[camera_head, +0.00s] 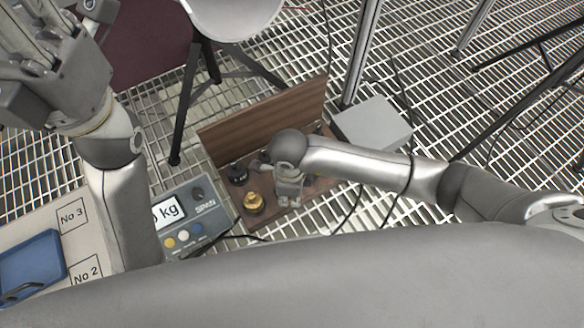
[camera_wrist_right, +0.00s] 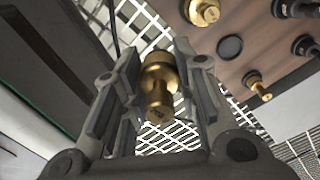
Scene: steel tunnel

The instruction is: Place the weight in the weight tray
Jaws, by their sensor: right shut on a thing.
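A brass weight (camera_wrist_right: 160,85) is between the fingers of my right gripper (camera_wrist_right: 158,100) in the right wrist view. That gripper is shut on it, with grating visible behind. In the head view my right gripper (camera_head: 289,190) is over the wooden box (camera_head: 268,118) and hides the held weight. Another brass weight (camera_head: 254,203) and a dark weight (camera_head: 237,174) sit in the box. A blue tray (camera_head: 32,262) lies at the lower left on a pale board; I cannot tell whether it is the weight tray. My left gripper (camera_head: 35,45) is at the upper left, its finger opening unclear.
A scale display reading kg (camera_head: 190,215) stands left of the box. A grey block (camera_head: 372,126) lies right of it. A white seat (camera_head: 232,15) on dark legs stands behind. In the right wrist view the box has an empty round recess (camera_wrist_right: 230,47). Cables cross the grated floor.

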